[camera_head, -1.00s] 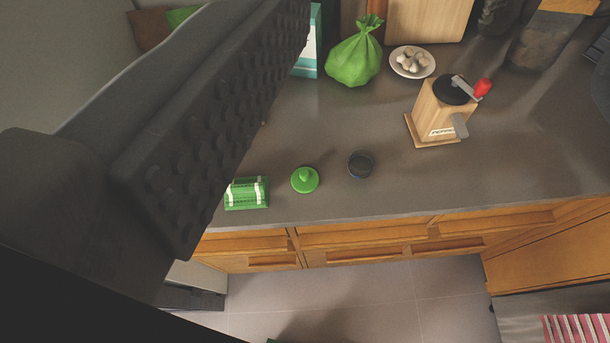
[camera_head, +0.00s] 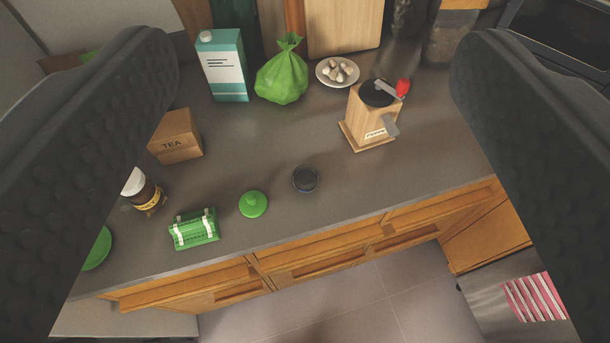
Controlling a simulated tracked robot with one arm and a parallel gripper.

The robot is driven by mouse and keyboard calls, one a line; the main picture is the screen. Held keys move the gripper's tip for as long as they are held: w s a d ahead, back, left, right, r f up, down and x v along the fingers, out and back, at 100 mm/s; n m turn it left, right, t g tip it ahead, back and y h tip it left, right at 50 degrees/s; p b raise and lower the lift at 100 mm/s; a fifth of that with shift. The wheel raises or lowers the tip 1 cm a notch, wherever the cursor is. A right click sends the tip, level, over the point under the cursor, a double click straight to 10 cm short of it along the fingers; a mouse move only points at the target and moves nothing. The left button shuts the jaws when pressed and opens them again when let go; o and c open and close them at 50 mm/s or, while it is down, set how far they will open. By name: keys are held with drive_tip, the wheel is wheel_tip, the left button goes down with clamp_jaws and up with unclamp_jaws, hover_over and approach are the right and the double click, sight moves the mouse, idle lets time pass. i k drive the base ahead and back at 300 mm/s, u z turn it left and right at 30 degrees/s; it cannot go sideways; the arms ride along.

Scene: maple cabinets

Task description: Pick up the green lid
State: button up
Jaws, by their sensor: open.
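The green lid (camera_head: 253,204) is a small round disc with a knob on top. It lies on the grey countertop near its front edge, between a green case and a small dark round container. My gripper (camera_head: 315,165) is open, with one dark textured finger at the left and one at the right of the view. Nothing is between the fingers up close. The lid shows in the gap between them, farther off and left of the middle.
A green case (camera_head: 194,230) is left of the lid, and a dark round container (camera_head: 305,179) is right of it.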

sight(253, 204)
drive_tip(key=u, duration=0.05)
drive_tip(key=k, duration=1.25)
drive_tip(key=z, duration=0.3)
drive_tip(key=i, duration=1.6)
drive_tip(key=u, duration=0.3)
